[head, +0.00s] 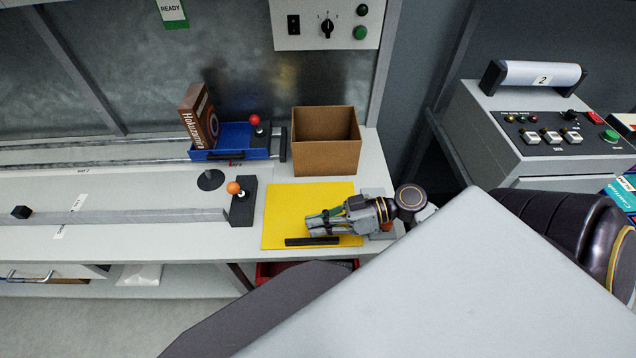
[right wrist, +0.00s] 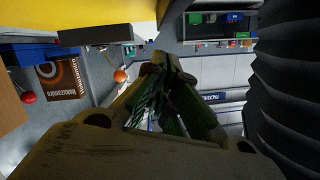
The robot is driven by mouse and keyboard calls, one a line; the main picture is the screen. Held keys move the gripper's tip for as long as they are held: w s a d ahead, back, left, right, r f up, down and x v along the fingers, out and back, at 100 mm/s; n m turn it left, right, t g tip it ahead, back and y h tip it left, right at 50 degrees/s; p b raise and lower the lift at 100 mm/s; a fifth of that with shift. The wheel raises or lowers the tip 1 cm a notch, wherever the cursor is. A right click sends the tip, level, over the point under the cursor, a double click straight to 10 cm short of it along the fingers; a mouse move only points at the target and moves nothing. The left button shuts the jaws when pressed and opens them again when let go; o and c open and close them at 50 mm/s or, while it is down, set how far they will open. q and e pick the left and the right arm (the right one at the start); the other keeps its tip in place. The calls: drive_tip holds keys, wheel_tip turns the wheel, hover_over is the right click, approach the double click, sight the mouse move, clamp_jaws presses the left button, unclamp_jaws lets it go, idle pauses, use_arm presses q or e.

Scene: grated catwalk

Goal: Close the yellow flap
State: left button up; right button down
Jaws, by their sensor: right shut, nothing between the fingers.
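The yellow flap (head: 285,207) is a square panel at the right part of the grey counter, with a dark bar handle (head: 312,241) along its near edge. It looks roughly level with the counter top, but I cannot tell its exact tilt. Part of its yellow surface shows at the upper left of the right wrist view (right wrist: 90,12). My right gripper (head: 312,225) is shut and empty. It overlaps the flap's near right part in the head view, just behind the handle; I cannot tell whether it touches. My left gripper is not in view.
An open cardboard box (head: 327,155) stands behind the flap. Left of it are a blue tray (head: 228,142), a brown book-like box (head: 198,115), a red-knobbed lever (head: 255,121) and an orange-knobbed lever (head: 234,188). A control console (head: 530,125) stands at right. A red bin (head: 275,270) sits below the counter.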

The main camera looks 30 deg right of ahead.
wheel_tip(320, 180, up, 10)
idle(0.7)
drive_tip(key=shift+f, duration=0.1)
idle(0.6)
